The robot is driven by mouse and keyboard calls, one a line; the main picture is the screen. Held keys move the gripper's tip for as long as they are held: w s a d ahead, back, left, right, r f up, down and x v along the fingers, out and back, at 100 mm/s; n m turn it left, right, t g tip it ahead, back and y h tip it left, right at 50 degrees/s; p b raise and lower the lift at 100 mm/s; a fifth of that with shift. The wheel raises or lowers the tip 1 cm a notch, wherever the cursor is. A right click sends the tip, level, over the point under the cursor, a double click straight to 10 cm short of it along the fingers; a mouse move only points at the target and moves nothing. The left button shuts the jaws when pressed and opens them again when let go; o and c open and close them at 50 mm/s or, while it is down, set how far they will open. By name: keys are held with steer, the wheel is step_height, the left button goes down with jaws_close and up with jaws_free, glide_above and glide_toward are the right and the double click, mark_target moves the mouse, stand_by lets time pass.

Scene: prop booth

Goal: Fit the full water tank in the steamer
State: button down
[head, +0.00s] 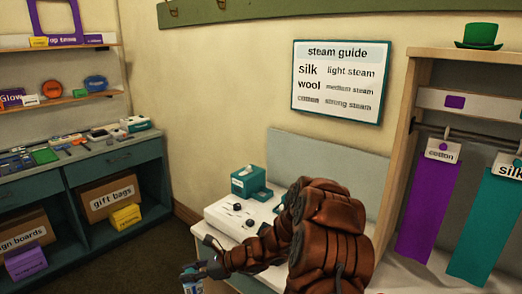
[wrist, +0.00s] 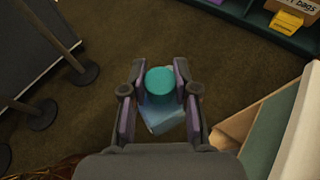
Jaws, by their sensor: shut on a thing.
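A light-blue tank with a round teal cap (wrist: 166,80) is between the fingers of my gripper (wrist: 160,92) in the wrist view. The gripper is shut on it, over the dark floor. In the head view the gripper (head: 203,268) is at the bottom, left of the counter, and only part of the blue tank (head: 192,285) shows. The white steamer base (head: 228,217) with dark knobs is on the counter, right of and above the gripper. My arm hides part of it. I cannot make out a tank slot.
A teal box (head: 248,181) stands behind the steamer base. A steam guide sign (head: 338,80) hangs above. A rack with purple (head: 428,205) and teal (head: 484,225) cloths is at right. Posts with round bases (wrist: 82,73) stand on the floor at left in the wrist view.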

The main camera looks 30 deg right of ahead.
step_height(320, 180, up, 5)
steer(key=p, duration=0.3)
steer(key=shift+d+f+p, duration=0.1)
steer(key=shift+d+p, duration=0.05)
steer(key=shift+p, duration=0.15)
steer(key=shift+f, duration=0.15)
